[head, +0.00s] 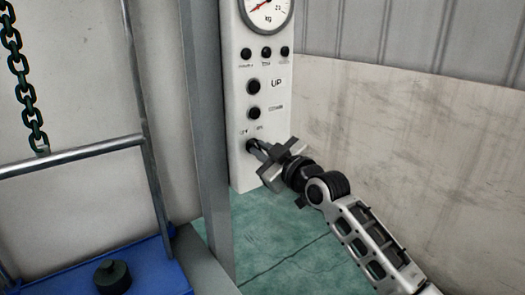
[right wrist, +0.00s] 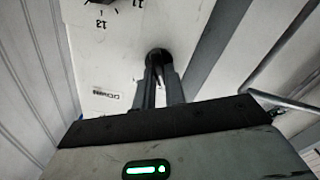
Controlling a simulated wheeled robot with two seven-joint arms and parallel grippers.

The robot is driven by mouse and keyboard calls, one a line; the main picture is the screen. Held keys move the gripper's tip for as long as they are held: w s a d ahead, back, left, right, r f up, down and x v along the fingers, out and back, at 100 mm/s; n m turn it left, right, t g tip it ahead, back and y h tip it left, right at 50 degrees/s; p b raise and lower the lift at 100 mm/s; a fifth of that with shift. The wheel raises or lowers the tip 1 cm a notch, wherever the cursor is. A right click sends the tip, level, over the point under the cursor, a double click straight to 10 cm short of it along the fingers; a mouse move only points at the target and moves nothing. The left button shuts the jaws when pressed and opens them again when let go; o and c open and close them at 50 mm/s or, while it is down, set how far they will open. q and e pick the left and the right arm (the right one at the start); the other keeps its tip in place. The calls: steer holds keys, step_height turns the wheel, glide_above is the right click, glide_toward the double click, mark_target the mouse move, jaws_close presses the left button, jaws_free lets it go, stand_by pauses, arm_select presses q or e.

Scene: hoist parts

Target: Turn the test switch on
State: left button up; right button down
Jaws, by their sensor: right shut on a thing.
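The white control panel (head: 238,105) stands behind the grey post in the head view. The test switch (head: 251,145) is the lowest dark round knob on its front, with small labels above it that I cannot read clearly. My right gripper (head: 258,149) reaches it from the lower right, with its fingertips shut on the knob. In the right wrist view the two fingers (right wrist: 160,82) close around the dark switch knob (right wrist: 158,54), which they partly hide. The switch's setting cannot be made out. My left gripper is not in view.
Above the switch are the UP button (head: 253,87), the lower button (head: 254,113), a row of small knobs and a kg dial (head: 266,12). A grey post (head: 208,130) stands close on the left. A chain (head: 28,95) and metal rails are further left, above a blue platform (head: 150,268).

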steer(key=m+p, duration=0.2)
steer(key=m, duration=0.4)
steer(key=shift+w+d, duration=0.1)
steer(key=m+p, duration=0.1)
steer(key=m, duration=0.4)
steer(key=shift+m, duration=0.3)
steer(key=shift+f, duration=0.1)
stand_by(0.4)
steer(key=c, duration=1.5)
jaws_free()
steer(key=shift+o, duration=0.2)
steer(key=shift+d, duration=0.1)
steer(key=v, duration=1.6)
steer(key=shift+b, duration=0.45)
